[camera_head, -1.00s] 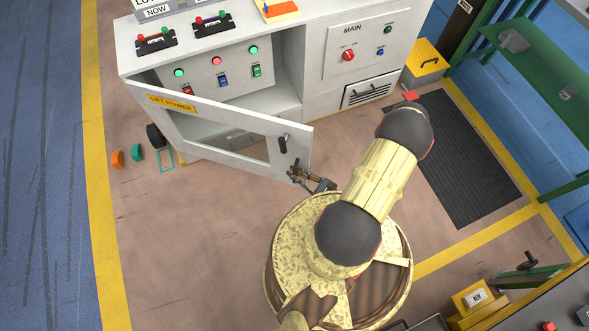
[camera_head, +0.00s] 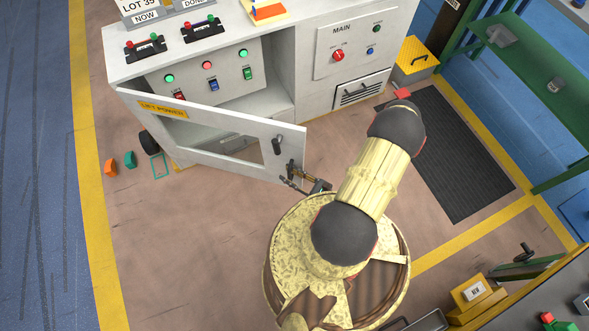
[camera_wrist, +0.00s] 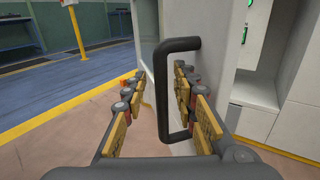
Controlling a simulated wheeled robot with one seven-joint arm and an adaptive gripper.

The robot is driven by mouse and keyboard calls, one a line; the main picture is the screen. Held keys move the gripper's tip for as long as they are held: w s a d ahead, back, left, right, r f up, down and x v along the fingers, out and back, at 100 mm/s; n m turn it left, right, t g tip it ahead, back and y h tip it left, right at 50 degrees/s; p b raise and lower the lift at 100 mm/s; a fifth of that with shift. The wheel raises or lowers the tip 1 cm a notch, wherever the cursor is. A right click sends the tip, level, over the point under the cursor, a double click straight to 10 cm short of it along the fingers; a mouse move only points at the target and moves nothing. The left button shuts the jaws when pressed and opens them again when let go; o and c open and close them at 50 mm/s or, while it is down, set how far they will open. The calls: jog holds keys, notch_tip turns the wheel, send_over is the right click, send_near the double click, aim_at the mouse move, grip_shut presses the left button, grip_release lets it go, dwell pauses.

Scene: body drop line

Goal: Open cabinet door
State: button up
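The white cabinet door (camera_head: 225,144), with a yellow LIFT POWER label, stands open, swung out from the cabinet front (camera_head: 205,76) with its free edge to the right. A black bar handle (camera_head: 279,145) is on its face near that edge; it also shows upright in the wrist view (camera_wrist: 166,92). My gripper (camera_head: 293,178) is by the lower free corner of the door. In the wrist view my gripper (camera_wrist: 157,100) is open, with finger pads apart on either side of the handle's bar. The right pads are close to the bar; contact cannot be told.
A box under the MAIN panel (camera_head: 355,50) stands right of the opening. A dark mat (camera_head: 455,155) and green bench (camera_head: 535,85) lie to the right. Small orange (camera_head: 110,167) and teal (camera_head: 130,159) blocks lie on the floor at left. Floor left of my base is clear.

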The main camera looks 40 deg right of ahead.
jog(key=v, duration=1.2)
jog(key=shift+c, duration=0.3)
